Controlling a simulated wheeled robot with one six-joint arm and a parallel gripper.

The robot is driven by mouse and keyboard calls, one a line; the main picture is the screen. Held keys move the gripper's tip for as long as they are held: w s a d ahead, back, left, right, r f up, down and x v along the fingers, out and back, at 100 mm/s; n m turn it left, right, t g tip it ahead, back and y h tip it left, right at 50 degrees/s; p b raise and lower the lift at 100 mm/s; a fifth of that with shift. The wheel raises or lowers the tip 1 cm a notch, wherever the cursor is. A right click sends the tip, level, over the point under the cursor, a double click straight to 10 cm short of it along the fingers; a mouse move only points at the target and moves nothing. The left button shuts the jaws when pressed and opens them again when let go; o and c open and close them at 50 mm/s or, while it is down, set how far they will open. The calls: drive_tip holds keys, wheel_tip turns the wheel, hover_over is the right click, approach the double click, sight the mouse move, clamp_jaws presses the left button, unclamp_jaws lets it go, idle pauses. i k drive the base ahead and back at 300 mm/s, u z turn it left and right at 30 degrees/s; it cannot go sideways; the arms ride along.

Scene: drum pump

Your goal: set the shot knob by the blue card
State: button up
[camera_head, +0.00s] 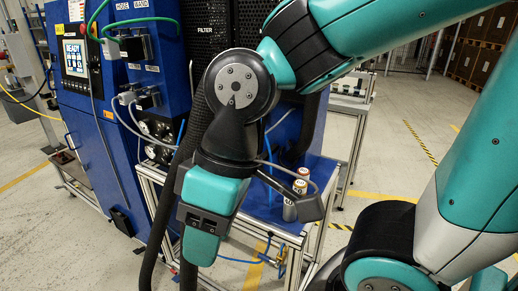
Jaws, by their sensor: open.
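I cannot make out the shot knob or a blue card in this view. Small round dials or knobs (153,140) sit low on the blue machine's side, too small to read. My gripper (203,236), at the end of the teal and black arm, hangs in front of the blue bench at the middle. Its fingertips are not clearly visible, and nothing is seen held in it. The arm and wrist hide part of the machine and bench behind them.
A blue machine (105,160) with a screen (75,58) reading READY stands at left. Small cylinders (299,187) stand on the blue-topped bench (262,207). Dark hoses (168,215) hang beside the wrist. Open floor (395,150) lies to the right.

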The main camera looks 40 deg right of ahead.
sight(161, 134)
drive_tip(key=z, duration=0.25)
drive_tip(key=i, duration=0.3)
drive_tip(key=u, duration=1.9)
drive_tip(key=i, duration=3.3)
drive_tip(key=z, duration=3.5)
